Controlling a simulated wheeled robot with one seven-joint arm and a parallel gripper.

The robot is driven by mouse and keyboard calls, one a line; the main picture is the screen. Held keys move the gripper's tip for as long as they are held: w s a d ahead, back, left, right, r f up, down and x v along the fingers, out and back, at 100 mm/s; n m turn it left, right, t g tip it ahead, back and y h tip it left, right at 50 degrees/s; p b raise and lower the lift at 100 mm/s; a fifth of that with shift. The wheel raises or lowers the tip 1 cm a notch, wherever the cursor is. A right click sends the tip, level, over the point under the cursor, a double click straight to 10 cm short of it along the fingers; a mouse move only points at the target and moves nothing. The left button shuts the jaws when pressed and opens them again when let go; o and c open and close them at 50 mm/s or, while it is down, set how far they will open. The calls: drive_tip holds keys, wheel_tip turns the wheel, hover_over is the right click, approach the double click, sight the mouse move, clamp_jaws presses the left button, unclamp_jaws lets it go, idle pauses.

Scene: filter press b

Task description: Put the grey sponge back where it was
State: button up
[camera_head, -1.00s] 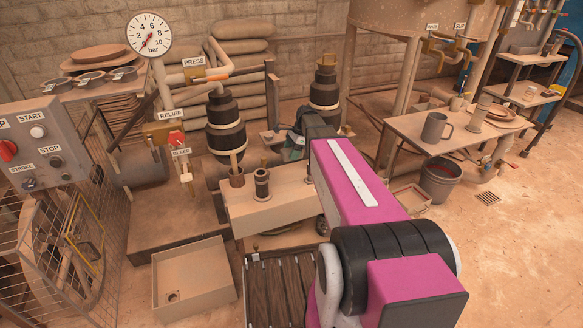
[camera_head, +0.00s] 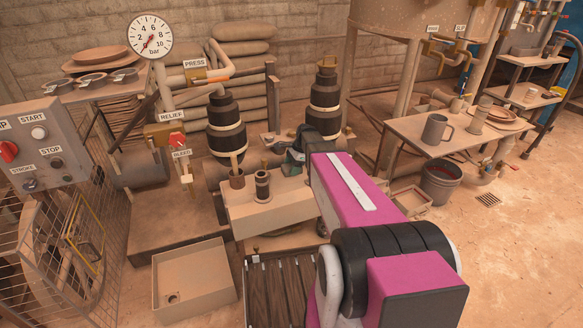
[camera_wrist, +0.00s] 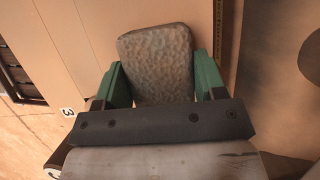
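The grey sponge (camera_wrist: 157,62) is a speckled, rounded block in the wrist view. It sits between the two green fingers of my gripper (camera_wrist: 160,80), which touch it on both sides. Its far end sticks out past the fingertips, and its near end is close to the dark palm bar. In the head view my gripper (camera_head: 291,160) is low at the right end of the pale bench (camera_head: 270,207), partly hidden by my arm. The sponge cannot be made out clearly there. I cannot tell whether it rests on the surface below.
An empty tray (camera_head: 195,280) lies at front left. A side table (camera_head: 455,135) holds a grey jug (camera_head: 434,130).

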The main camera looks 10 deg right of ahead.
drive_tip(key=o, duration=0.4)
drive_tip(key=shift+c, duration=0.2)
drive_tip(key=shift+r, duration=0.15)
drive_tip(key=v, duration=1.2)
